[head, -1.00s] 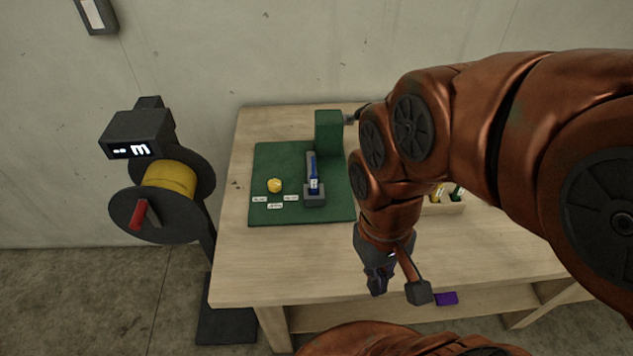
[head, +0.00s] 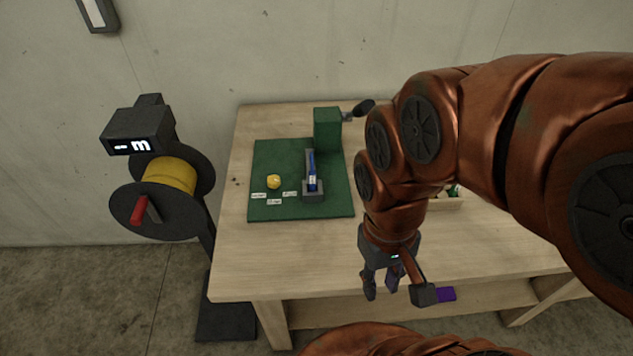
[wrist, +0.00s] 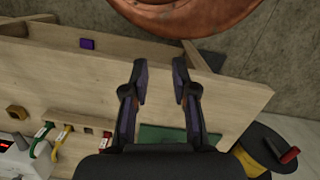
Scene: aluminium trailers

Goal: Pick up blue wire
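My gripper (head: 381,286) hangs open and empty over the front edge of the table. Its two parted fingers also show in the wrist view (wrist: 160,82). A slim blue object (head: 311,168) lies in a grey holder (head: 313,196) on the green mat (head: 333,205), left of and behind my gripper. I cannot tell whether it is the blue wire. In the wrist view, a green wire (wrist: 42,138) and a yellow wire (wrist: 62,138) lie at the lower left. No clearly blue wire shows there.
A yellow piece (head: 273,181) and several white labels sit on the mat. A green block (head: 328,129) with a dark lever stands behind it. A yellow spool (head: 170,175) stands left of the wooden table (head: 250,270). A purple item (head: 446,294) is near the front edge.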

